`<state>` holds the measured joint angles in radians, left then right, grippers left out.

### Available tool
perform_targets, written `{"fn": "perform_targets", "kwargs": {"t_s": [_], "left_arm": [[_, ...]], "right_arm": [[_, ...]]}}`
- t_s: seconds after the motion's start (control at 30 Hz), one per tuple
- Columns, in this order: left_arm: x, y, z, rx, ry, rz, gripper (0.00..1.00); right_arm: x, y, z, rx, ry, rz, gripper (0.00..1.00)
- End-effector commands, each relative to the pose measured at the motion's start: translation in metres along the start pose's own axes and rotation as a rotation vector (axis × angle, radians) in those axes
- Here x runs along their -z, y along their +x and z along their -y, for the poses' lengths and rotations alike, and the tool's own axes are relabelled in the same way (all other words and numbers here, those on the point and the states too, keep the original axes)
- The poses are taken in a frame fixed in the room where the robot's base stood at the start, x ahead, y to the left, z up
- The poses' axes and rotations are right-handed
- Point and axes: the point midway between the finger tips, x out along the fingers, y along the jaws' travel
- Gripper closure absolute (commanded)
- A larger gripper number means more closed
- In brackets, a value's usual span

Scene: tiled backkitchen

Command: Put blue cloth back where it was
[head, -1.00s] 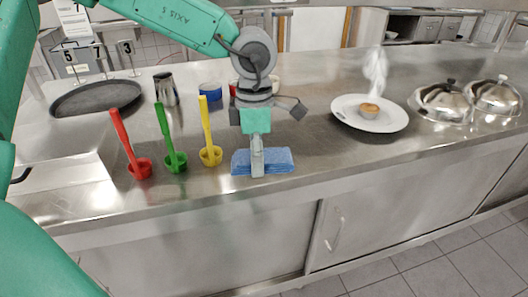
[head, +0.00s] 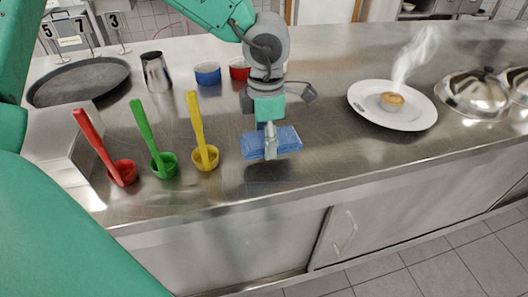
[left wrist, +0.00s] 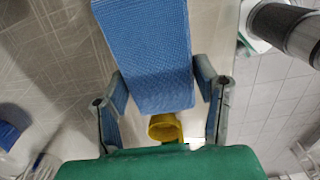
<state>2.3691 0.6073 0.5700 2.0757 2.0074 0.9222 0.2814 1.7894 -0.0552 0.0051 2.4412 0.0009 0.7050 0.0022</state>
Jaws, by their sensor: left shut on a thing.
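The blue cloth (head: 286,140), a folded textured pad, is held a little above the steel counter, with a dark shadow beneath it. My left gripper (head: 270,147) is shut on it from above, one finger across its near side. In the left wrist view the blue cloth (left wrist: 148,55) lies between the two fingers of my left gripper (left wrist: 165,95). My right gripper is not in view.
Behind are a metal jug (head: 157,72), blue (head: 207,74) and red (head: 239,70) bowls. A plate (head: 408,117) with a steaming pastry and domed lids (head: 474,94) are right. Counter between cloth and plate is clear.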

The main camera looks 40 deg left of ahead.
Motion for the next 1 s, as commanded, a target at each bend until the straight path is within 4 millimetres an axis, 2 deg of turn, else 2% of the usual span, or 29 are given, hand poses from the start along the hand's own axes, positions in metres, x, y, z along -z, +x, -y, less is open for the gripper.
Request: {"fn": "perform_targets", "kwargs": {"t_s": [0.17,0.33,0.57,0.6,0.63,1.0], "left_arm": [[0.003,0.016,-0.004,0.005,0.0,0.002,0.68],[0.006,0.042,-0.007,0.009,-0.001,0.006,0.68],[0.005,0.044,-0.007,0.007,-0.002,0.006,0.68],[0.004,0.044,-0.006,0.007,-0.001,0.006,0.31],[0.004,0.044,-0.006,0.007,-0.001,0.005,0.24],[0.003,0.035,-0.005,0.005,-0.002,0.007,0.24]], "right_arm": [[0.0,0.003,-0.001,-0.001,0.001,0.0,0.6],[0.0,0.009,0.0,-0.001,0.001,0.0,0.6],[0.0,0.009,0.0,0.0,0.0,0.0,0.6],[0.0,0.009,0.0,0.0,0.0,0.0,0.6],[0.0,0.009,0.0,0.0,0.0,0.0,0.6],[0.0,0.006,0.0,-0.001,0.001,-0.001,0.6]]}}
